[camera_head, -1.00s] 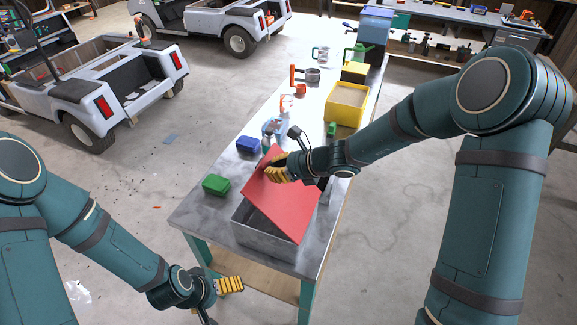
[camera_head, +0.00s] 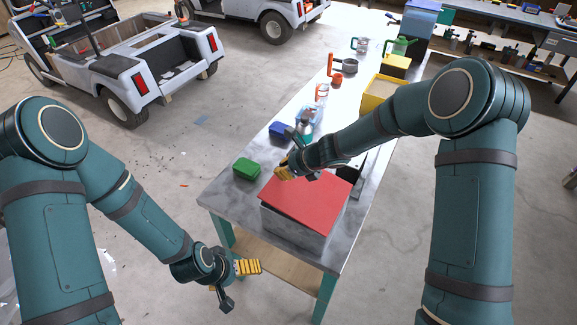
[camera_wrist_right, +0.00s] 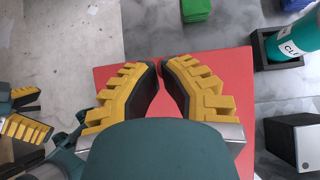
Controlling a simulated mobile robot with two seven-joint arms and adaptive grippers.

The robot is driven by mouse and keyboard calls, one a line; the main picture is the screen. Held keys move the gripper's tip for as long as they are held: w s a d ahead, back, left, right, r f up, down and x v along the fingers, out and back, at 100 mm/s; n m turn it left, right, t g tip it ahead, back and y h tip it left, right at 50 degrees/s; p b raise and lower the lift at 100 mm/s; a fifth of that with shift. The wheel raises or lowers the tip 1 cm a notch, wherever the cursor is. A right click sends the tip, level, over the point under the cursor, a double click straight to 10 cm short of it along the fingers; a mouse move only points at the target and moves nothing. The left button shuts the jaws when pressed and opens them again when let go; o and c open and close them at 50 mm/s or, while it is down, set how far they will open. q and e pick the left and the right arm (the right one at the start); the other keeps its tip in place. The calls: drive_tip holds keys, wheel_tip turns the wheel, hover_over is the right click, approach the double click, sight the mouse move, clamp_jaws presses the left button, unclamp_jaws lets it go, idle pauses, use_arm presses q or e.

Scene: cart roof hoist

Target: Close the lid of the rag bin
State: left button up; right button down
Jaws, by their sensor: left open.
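The rag bin (camera_head: 290,229) is a grey box at the near end of the metal workbench. Its red lid (camera_head: 310,203) lies flat, or nearly flat, over the top; I cannot tell whether a small gap is left. The lid also fills the middle of the right wrist view (camera_wrist_right: 115,75). My right gripper (camera_head: 284,172) is at the lid's far left edge, fingers close together, over or on the lid. Its fingertips (camera_wrist_right: 158,66) hold nothing visible. My left gripper (camera_head: 246,267) is open and empty, left of the bench and below its top.
A bottle (camera_head: 305,128) stands behind my right gripper. A yellow bin (camera_head: 376,92) and jugs are farther back. Open floor lies left.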

drive_tip(key=f, duration=0.1)
drive_tip(key=f+b, duration=0.1)
drive_tip(key=a+f+b, duration=0.1)
drive_tip(key=shift+w+f, duration=0.3)
drive_tip(key=shift+w, duration=0.05)
use_arm(q)
wheel_tip(320, 180, down, 3)
drive_tip(key=shift+f, duration=0.2)
use_arm(e)
drive_tip(key=shift+a+f, duration=0.1)
drive_tip(key=shift+f, duration=0.05)
use_arm(q)
drive_tip(key=shift+d, duration=0.1)
use_arm(e)
drive_tip(key=shift+s+f, duration=0.2)
drive_tip(key=shift+f, duration=0.05)
use_arm(q)
drive_tip(key=shift+r, duration=0.1)
